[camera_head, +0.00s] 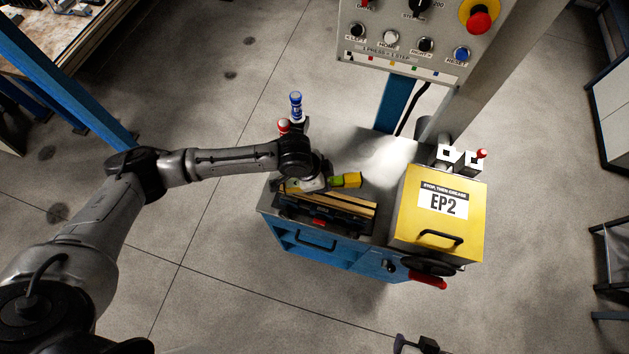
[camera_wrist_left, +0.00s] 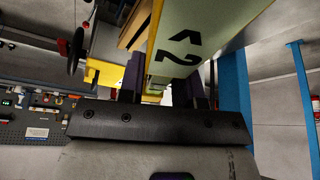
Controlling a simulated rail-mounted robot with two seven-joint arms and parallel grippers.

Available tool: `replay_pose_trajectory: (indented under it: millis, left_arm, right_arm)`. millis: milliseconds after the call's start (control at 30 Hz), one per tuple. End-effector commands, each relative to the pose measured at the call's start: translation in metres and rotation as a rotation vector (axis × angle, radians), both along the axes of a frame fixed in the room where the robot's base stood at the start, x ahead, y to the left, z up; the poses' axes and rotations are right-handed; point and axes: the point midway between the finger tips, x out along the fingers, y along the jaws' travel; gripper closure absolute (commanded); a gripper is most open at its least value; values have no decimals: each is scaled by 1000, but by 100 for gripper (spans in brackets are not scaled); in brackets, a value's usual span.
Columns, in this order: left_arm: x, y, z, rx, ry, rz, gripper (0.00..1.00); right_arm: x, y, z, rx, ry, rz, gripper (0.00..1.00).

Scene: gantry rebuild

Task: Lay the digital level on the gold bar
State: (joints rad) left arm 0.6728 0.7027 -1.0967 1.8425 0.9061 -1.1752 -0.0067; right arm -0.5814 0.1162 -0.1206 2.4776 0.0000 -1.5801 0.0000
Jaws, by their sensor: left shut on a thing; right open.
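The digital level (camera_head: 346,180), yellow with a green patch, is in my left gripper (camera_head: 318,182), above the top of the blue cart. In the left wrist view a pale green face with dark markings (camera_wrist_left: 190,45) fills the space beyond the gripper (camera_wrist_left: 165,92), which is shut on the level. I cannot tell whether level and bar touch. My right gripper (camera_head: 420,345) is open at the bottom edge, far from both.
A yellow box labelled EP2 (camera_head: 432,222) stands on the cart right of the bar. A grey control panel (camera_head: 400,45) on a post rises behind. A blue-topped bottle (camera_head: 296,108) stands at the cart's back left.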

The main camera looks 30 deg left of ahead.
Motion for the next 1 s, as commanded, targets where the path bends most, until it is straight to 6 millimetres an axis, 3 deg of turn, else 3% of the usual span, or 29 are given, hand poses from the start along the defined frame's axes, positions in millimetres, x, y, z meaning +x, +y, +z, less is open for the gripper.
replay_pose_trajectory:
  millis: [200,400,667,1000]
  left_arm:
    - [6,-7,3,-1,-1,-234,100]
    - [7,-8,4,0,0,-357,100]
    - [6,-7,0,1,-1,-399,100]
    - [6,-7,-19,2,-1,-398,100]
  right_arm:
    - [2,-4,1,-11,-6,6,32]
    - [2,-4,1,-11,-6,6,32]
    - [2,-2,-2,-5,-6,2,32]
    - [1,0,-23,2,-5,-1,32]
